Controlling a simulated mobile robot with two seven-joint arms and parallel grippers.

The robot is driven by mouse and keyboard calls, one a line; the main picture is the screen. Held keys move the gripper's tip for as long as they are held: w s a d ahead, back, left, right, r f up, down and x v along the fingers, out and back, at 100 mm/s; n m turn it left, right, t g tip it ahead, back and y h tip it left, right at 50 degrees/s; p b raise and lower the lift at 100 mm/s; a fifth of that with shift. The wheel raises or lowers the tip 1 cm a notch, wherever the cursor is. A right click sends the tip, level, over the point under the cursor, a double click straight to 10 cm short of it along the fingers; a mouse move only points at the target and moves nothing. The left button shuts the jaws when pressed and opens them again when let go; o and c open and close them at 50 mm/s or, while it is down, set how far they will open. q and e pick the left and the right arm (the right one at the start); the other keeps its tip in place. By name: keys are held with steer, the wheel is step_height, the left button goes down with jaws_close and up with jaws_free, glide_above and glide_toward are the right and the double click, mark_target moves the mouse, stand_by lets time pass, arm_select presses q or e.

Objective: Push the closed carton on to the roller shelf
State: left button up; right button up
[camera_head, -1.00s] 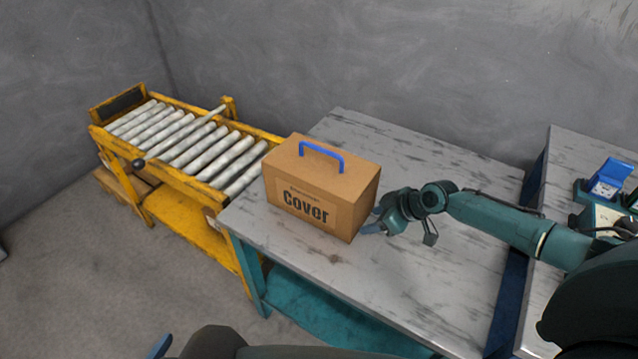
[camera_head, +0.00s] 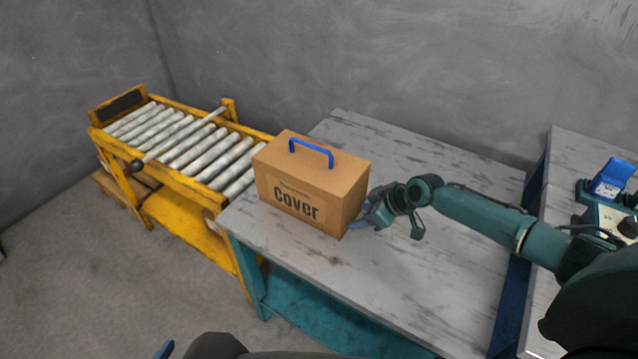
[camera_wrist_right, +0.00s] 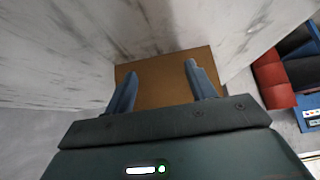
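The closed carton (camera_head: 310,184), brown with "Cover" on its front and a blue handle on top, stands upright on the grey table (camera_head: 420,262) near its left end. The roller shelf (camera_head: 190,145), a yellow frame with pale rollers, adjoins that end. My right gripper (camera_head: 366,212) is at the carton's right side, fingers toward it. In the right wrist view its two blue fingers (camera_wrist_right: 158,86) are apart with the brown carton face (camera_wrist_right: 164,72) just beyond; I cannot tell whether they touch. Of my left gripper only a blue tip (camera_head: 163,349) shows at the bottom edge.
A second table (camera_head: 590,150) at the right holds a device with a blue part (camera_head: 612,178). A grey wall stands behind. The table's middle is clear apart from my right arm.

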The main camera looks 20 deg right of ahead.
steer(key=shift+w+a+r+b, duration=0.1)
steer(key=shift+w+a+b, duration=0.4)
steer(key=shift+w+a, duration=0.4)
steer(key=shift+w+a+r+b, duration=0.1)
steer(key=shift+w+a+b, duration=0.5)
steer(key=shift+w, duration=0.5)
steer(key=shift+w+a, duration=0.15)
steer(key=shift+w+a+b, duration=0.65)
steer(key=shift+w, duration=0.15)
steer(key=shift+w+a+b, duration=0.6)
steer(key=shift+w+b, duration=0.05)
steer(key=shift+w, duration=0.15)
steer(key=shift+w+a+b, duration=0.55)
steer(key=shift+w+b, duration=0.05)
steer(key=shift+w, duration=0.15)
steer(key=shift+w+a+b, duration=0.55)
steer(key=shift+w+b, duration=0.05)
steer(key=shift+w, duration=0.1)
